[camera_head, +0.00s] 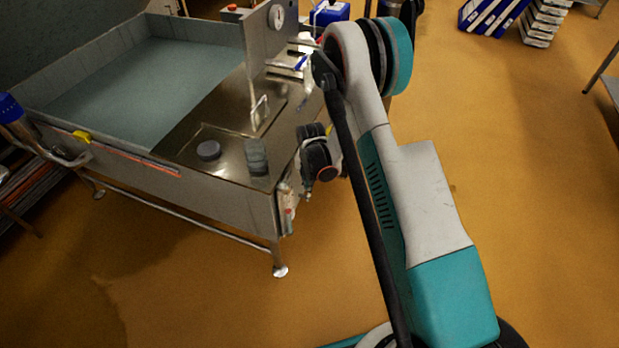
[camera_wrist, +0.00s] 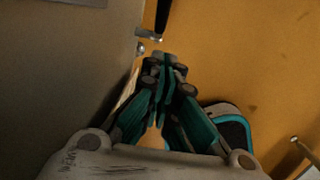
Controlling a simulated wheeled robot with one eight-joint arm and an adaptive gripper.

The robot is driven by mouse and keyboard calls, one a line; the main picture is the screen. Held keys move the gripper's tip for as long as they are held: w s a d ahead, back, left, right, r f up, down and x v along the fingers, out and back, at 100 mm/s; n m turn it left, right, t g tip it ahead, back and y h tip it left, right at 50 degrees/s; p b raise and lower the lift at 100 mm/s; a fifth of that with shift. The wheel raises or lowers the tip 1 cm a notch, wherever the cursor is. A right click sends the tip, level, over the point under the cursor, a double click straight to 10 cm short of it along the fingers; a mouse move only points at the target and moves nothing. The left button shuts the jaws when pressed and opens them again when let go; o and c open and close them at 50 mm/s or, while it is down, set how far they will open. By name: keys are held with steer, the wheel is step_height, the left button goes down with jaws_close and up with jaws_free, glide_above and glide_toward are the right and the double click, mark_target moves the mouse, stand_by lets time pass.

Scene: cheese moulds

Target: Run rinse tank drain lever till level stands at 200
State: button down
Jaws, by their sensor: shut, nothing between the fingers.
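The rinse tank appears to be the steel basin (camera_head: 60,85) at the upper left, holding flat grey-green liquid (camera_head: 140,88). A round white dial (camera_head: 277,17) is on the upright panel at its back right; its reading is too small to tell. In the wrist view my gripper (camera_wrist: 167,62) is shut and empty, its fingers together. Just beyond the fingertips, a metal fitting (camera_wrist: 148,36) with a black handle (camera_wrist: 162,16) shows beside the grey wall; it may be the drain lever. Whether the fingers touch it I cannot tell. In the head view, my arm hides much of this area.
A yellow part (camera_head: 82,137) is on the left edge. Blue-and-white crates (camera_head: 492,14) stand at the upper right. The orange floor is open around my arm.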

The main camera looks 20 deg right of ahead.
mark_target(310, 193)
steer(key=f, duration=0.1)
steer(key=w+f+b, duration=0.1)
steer(key=w+f, duration=0.1)
steer(key=shift+d+f+b, duration=0.35)
steer(key=shift+d+f, duration=0.05)
steer(key=shift+w+d+f, duration=0.2)
steer(key=shift+w+f, duration=0.15)
steer(key=shift+w, duration=0.3)
steer(key=shift+w+d+f, duration=0.25)
steer(key=shift+w+d, duration=0.55)
steer(key=shift+w, duration=0.2)
